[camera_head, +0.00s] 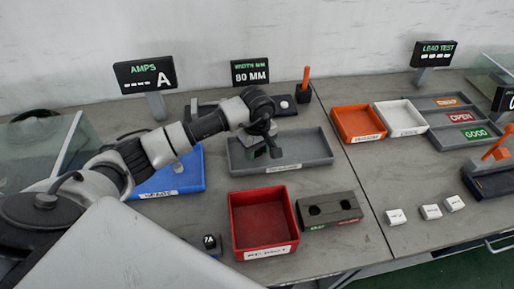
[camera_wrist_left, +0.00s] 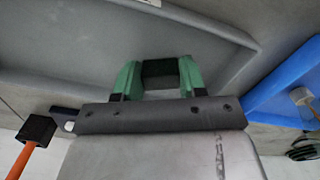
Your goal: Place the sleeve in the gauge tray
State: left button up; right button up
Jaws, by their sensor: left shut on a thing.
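The grey tray (camera_head: 315,150), which I take as the gauge tray, lies at the centre back of the bench in the head view. Its label is too small to read. Its grey floor and rim (camera_wrist_left: 190,22) fill the upper part of the left wrist view. My left gripper (camera_head: 268,151) is over the left half of this tray. In the left wrist view its green fingers (camera_wrist_left: 158,78) are shut on a dark block-like piece (camera_wrist_left: 160,70), likely the sleeve. Whether that piece touches the tray floor is unclear. My right gripper is not in view.
A blue tray (camera_head: 178,180) lies left of the grey tray, a red bin (camera_head: 236,215) in front. A dark two-hole block (camera_head: 329,210) stands beside the red bin. An orange-handled device (camera_head: 304,85) is behind. Orange (camera_head: 358,122) and white (camera_head: 401,117) trays are to the right.

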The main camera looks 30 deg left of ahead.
aim_at(257, 151)
pick_arm(q)
jog(key=shift+f, duration=0.25)
jog(key=o, duration=0.9)
jog(key=shift+r, duration=0.1)
notch_tip(257, 151, up, 12)
jog(key=shift+r+b, duration=0.2)
jog(key=shift+b, duration=0.2)
